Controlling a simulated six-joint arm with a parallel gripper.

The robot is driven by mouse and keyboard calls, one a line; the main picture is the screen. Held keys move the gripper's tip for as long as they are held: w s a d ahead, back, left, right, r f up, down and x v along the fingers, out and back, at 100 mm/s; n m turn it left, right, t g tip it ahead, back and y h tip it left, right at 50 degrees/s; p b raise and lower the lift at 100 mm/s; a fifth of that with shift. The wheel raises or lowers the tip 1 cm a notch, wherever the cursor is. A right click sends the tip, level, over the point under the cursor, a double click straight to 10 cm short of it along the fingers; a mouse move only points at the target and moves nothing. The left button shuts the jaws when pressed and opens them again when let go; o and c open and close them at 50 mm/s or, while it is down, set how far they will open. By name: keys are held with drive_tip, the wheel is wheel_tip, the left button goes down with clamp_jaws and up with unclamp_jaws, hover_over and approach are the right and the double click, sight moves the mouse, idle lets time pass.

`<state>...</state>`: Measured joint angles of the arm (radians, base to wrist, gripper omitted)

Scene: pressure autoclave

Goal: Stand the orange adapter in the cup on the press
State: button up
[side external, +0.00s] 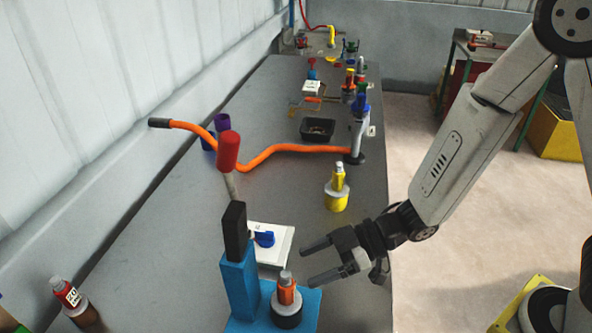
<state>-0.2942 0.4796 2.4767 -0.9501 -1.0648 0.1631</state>
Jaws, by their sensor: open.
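The orange adapter (287,293), with a silver tip, stands upright in the dark cup (288,317) on the blue base of the press (240,287). A pale ring shows around the adapter's lower part. The press has a black upper column and a lever with a red knob. My gripper (307,266) is open with nothing between its fingers. It is just right of and above the adapter, with its fingers pointing left. I cannot tell whether the lower finger touches the adapter's tip; they look apart.
A white plate with a blue part (266,239) lies behind the press. A yellow fitting (337,190) stands near the table's right edge. An orange hose (270,153) crosses the table. A black tray (317,130) lies beyond. A red-labelled bottle (69,296) is at front left. The left-middle table is clear.

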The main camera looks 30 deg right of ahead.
idle(0.3)
drive_tip(key=w+d+m+t+h, duration=0.1)
drive_tip(key=w+d+m+h, duration=0.1)
drive_tip(key=d+m+h, duration=0.4)
drive_tip(key=w+d+m+t+h, duration=0.1)
drive_tip(key=w+d+h, duration=0.25)
drive_tip(key=d, duration=0.55)
drive_tip(key=s+d+m+g+h, duration=0.3)
drive_tip(key=s+d+m, duration=0.3)
drive_tip(key=s, duration=0.3)
drive_tip(key=shift+d+r+g, duration=0.25)
drive_tip(key=shift+d+g, duration=0.6)
drive_tip(key=shift+g, duration=0.05)
